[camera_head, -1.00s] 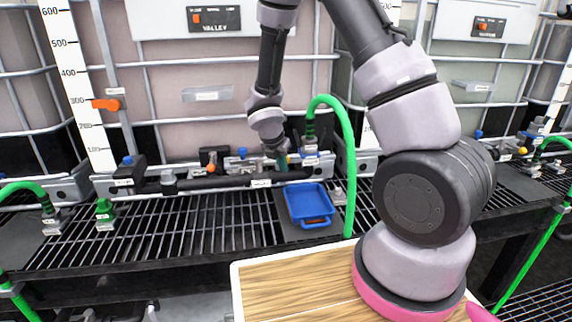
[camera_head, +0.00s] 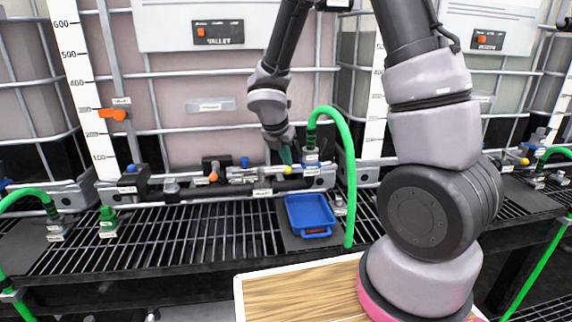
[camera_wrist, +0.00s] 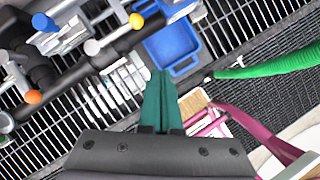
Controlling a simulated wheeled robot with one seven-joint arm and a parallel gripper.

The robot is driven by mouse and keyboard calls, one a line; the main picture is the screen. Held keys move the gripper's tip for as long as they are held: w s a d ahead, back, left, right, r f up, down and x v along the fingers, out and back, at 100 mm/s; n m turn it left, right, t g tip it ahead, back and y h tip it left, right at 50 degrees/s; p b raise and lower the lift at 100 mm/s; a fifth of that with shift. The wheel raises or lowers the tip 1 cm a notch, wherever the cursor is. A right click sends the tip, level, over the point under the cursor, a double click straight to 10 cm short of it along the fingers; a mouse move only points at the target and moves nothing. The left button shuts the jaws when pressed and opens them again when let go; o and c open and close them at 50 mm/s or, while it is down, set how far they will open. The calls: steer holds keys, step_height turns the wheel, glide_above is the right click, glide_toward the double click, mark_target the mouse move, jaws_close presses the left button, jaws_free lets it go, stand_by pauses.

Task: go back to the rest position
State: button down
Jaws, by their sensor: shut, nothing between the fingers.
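My gripper (camera_head: 286,155) shows at the end of my arm, above the pipe manifold (camera_head: 240,186) at the back of the grated bench. In the wrist view my gripper's two green fingers (camera_wrist: 159,98) lie together, shut, with nothing seen between them. They point toward a blue tray (camera_wrist: 172,50). In the head view the blue tray (camera_head: 310,216) sits on a dark plate on the grating, to the right of and below the fingertips. The gripper is apart from the tray.
A green hose (camera_head: 348,170) arches up beside the tray, close right of my gripper. Tall tanks in wire cages stand behind. A green fitting (camera_head: 107,222) stands on the grating at left. The grating (camera_head: 200,232) between is clear. A wooden board (camera_head: 300,290) lies in front.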

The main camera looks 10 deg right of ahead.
steer(key=s+d+r+m+y, duration=0.1)
steer(key=s+d+r+m, duration=0.3)
steer(key=r+m, duration=0.4)
steer(key=s+d+r+m, duration=0.4)
steer(key=r+m, duration=0.4)
steer(key=m, duration=0.1)
steer(key=s+r+m+t+y, duration=0.3)
steer(key=s+r+m, duration=0.7)
steer(key=m, duration=0.5)
steer(key=shift+s+a+r+y, duration=0.2)
steer(key=shift+s+a+y, duration=0.2)
steer(key=shift+s+y, duration=0.25)
